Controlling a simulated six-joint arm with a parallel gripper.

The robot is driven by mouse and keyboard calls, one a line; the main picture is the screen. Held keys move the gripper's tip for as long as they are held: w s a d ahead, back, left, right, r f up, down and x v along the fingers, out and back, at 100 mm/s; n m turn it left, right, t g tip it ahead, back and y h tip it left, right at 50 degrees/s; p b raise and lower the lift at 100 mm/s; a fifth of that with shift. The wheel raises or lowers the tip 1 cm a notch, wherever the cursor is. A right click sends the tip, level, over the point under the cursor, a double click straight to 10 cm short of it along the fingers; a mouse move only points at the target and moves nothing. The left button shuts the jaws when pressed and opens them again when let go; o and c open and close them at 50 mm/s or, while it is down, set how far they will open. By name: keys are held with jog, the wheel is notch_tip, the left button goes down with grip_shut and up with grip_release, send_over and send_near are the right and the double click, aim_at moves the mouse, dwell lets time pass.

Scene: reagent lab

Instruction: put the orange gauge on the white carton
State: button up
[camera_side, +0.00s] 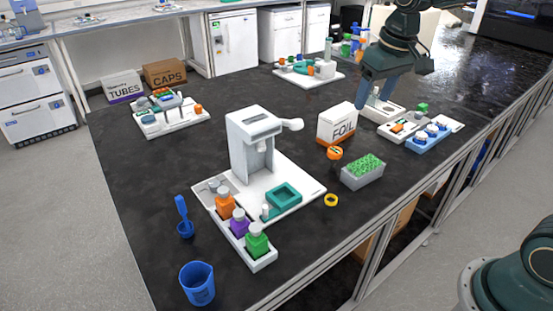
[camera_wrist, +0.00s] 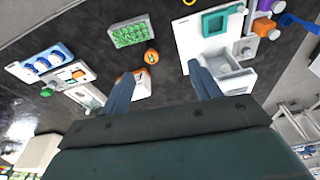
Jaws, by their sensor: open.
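The orange gauge (camera_side: 335,153) is a small round thing on the black bench, just in front of the white carton (camera_side: 336,128), which is marked FOIL and has orange edges. In the wrist view the gauge (camera_wrist: 151,57) lies between and beyond my fingertips, and the carton (camera_wrist: 143,88) is partly hidden by the left finger. My gripper (camera_side: 372,92) is open and empty, pointing down behind and right of the carton in the side view. In the wrist view its two blue fingers (camera_wrist: 160,75) are spread wide apart.
A grey box with a green top (camera_side: 362,174) stands right of the gauge, and a yellow ring (camera_side: 331,200) lies nearer the front. A white dispenser (camera_side: 255,140) stands to the left. A tray with blue holders (camera_side: 428,140) is at right.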

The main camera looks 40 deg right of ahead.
jog(key=s+a+t, duration=0.1)
jog(key=s+a, duration=0.1)
jog(key=s, duration=0.9)
jog(key=s+a+r+n+t, duration=0.1)
jog(key=s+a+t, duration=0.1)
jog(key=s, duration=0.9)
jog(key=shift+a, duration=0.25)
jog(key=shift+o, duration=0.5)
jog(key=shift+w, duration=0.1)
